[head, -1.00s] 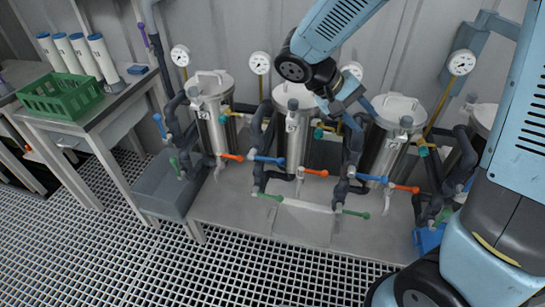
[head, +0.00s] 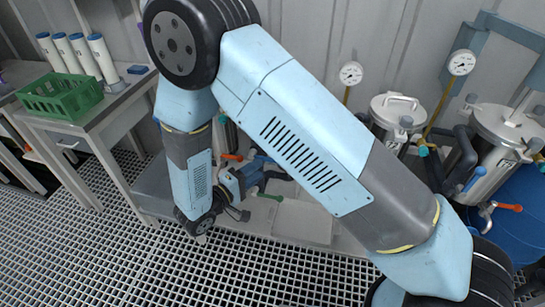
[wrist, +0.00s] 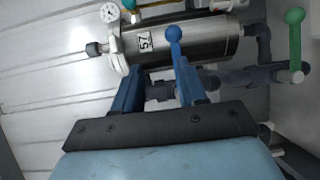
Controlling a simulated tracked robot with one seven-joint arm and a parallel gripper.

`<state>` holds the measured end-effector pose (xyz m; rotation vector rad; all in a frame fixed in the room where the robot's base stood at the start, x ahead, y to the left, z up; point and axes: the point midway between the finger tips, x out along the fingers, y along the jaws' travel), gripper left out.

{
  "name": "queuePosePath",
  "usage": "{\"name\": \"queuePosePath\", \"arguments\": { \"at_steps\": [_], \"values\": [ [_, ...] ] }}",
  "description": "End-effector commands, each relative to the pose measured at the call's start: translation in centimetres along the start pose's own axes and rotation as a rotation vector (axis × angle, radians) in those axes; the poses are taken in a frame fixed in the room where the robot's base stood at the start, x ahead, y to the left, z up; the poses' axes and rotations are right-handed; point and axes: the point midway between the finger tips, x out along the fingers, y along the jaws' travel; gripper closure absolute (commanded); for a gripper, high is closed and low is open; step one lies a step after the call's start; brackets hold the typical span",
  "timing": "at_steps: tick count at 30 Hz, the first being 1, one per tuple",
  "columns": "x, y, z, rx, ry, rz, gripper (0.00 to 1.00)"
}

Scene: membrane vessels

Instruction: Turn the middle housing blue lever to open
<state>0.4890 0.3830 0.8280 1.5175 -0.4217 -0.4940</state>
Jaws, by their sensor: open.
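In the wrist view a steel housing (wrist: 185,45) with a label reading 57 lies across the picture beyond my gripper (wrist: 157,72). A blue lever (wrist: 174,36) with a round ball end shows in front of it, in line with my right fingertip. Whether the finger touches it I cannot tell. My two blue fingers are spread apart, with nothing held between them. In the head view my gripper (head: 258,172) is low at the piping, left of centre. My own arm hides the middle housing and most of its levers there.
A green lever (wrist: 295,40) stands at the right of the wrist view. In the head view an orange lever (head: 232,157) and a green lever (head: 268,197) are close to my gripper. More steel housings (head: 505,135) stand right. A green crate (head: 62,97) sits on the left bench.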

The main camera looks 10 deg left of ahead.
Motion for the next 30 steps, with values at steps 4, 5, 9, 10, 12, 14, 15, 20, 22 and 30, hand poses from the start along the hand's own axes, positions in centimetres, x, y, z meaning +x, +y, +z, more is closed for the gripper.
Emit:
{"name": "queuePosePath", "arguments": {
  "at_steps": [4, 5, 9, 10, 12, 14, 15, 20, 22, 30],
  "values": [
    [-2.1, -2.3, -0.6, 0.006, 0.082, 0.033, 0.58],
    [-2.3, -2.6, -0.7, 0.009, 0.092, 0.036, 0.58],
    [-2.6, -3.1, -0.9, 0.014, 0.114, 0.044, 0.58],
    [-2.4, -3.1, -1.0, 0.015, 0.115, 0.044, 0.58],
    [-1.7, -3.1, -1.0, 0.015, 0.114, 0.044, 0.58],
    [-0.9, -3.0, -1.1, 0.014, 0.113, 0.044, 0.58],
    [-0.3, -3.0, -1.1, 0.014, 0.113, 0.044, 0.58],
    [2.5, -2.8, -1.4, 0.014, 0.111, 0.044, 0.58],
    [3.7, -2.8, -1.6, 0.015, 0.112, 0.044, 0.58],
    [8.1, -2.6, -2.1, 0.015, 0.112, 0.043, 0.58]
  ]
}}
